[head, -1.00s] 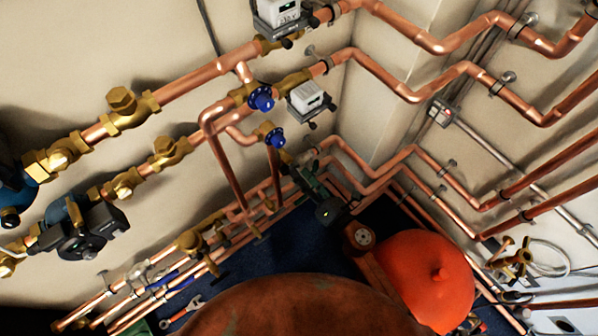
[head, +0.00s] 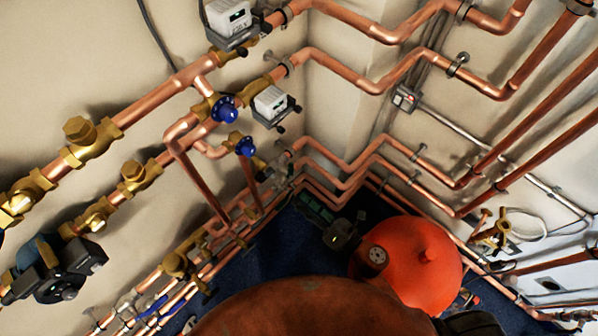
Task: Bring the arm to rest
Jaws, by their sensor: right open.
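My right gripper (head: 316,210) is a small dark shape in the middle of the head view, with a tiny light on its body. It hangs above the dark blue floor, in front of the corner where the lower copper pipes (head: 335,180) meet. It is open, and I see nothing held in it. Its fingers are small and dark against the floor and hard to make out. My brown right arm runs from the gripper down and right, partly in front of the red tank (head: 400,255). My left gripper is not in view.
Copper pipes with brass fittings (head: 133,175), blue-handled valves (head: 226,109) and white meters (head: 270,104) line the left wall. More copper pipes (head: 410,78) run along the right wall. A dark pump (head: 62,268) sits at lower left. Some blue floor (head: 258,262) is clear.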

